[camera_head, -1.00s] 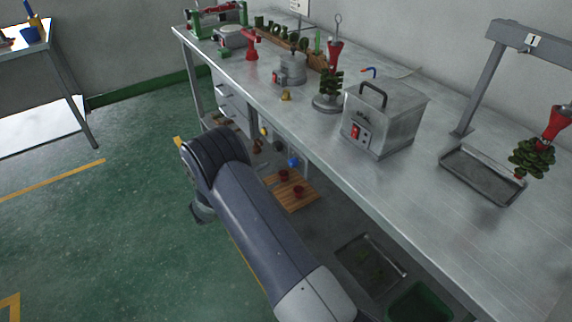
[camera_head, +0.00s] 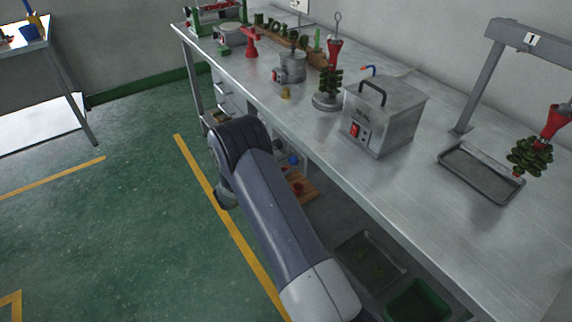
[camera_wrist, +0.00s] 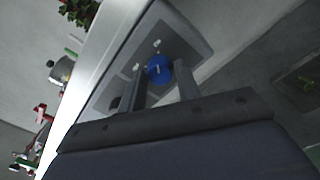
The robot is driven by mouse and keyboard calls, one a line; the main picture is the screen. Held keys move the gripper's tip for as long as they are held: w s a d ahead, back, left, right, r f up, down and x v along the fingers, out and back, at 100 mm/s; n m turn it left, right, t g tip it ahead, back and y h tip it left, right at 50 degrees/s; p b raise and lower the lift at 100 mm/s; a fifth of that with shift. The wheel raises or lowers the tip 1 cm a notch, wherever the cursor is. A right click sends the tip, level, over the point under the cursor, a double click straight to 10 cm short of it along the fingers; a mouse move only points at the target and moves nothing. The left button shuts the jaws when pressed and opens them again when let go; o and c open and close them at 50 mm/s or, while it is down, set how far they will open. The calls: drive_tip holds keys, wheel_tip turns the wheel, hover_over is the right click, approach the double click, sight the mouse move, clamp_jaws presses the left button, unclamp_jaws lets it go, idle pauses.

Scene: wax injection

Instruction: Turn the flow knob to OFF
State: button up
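The blue knob (camera_wrist: 159,69) sits on a grey panel (camera_wrist: 190,40) in the wrist view, with a small white mark on its face. It also shows in the head view as a small blue spot (camera_head: 293,160) under the bench, partly crowded by my arm. My gripper (camera_wrist: 161,66) is open, its two fingers reaching toward the panel on either side of the knob. The knob appears between the fingertips; whether they touch it I cannot tell. The panel's lettering is unreadable. In the head view my gripper is hidden behind my arm.
The steel bench (camera_head: 330,150) runs above the panel, its edge close to my arm. A heated metal box (camera_head: 383,118) and a metal tray (camera_head: 481,173) stand on top. A green bin (camera_head: 418,302) is below.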

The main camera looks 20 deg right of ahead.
drive_tip(key=c, duration=0.6)
drive_tip(key=shift+n, duration=0.3)
drive_tip(key=n, duration=0.3)
drive_tip(key=shift+n, duration=0.3)
drive_tip(key=n, duration=0.3)
drive_tip(key=shift+r+n, duration=0.1)
drive_tip(key=shift+n, duration=0.2)
drive_tip(key=n+p, duration=0.1)
drive_tip(key=n, duration=0.4)
drive_tip(key=shift+g, duration=0.4)
drive_tip(key=n+p, duration=0.1)
drive_tip(key=n, duration=0.3)
drive_tip(key=shift+w+n, duration=0.1)
drive_tip(key=shift+n, duration=0.2)
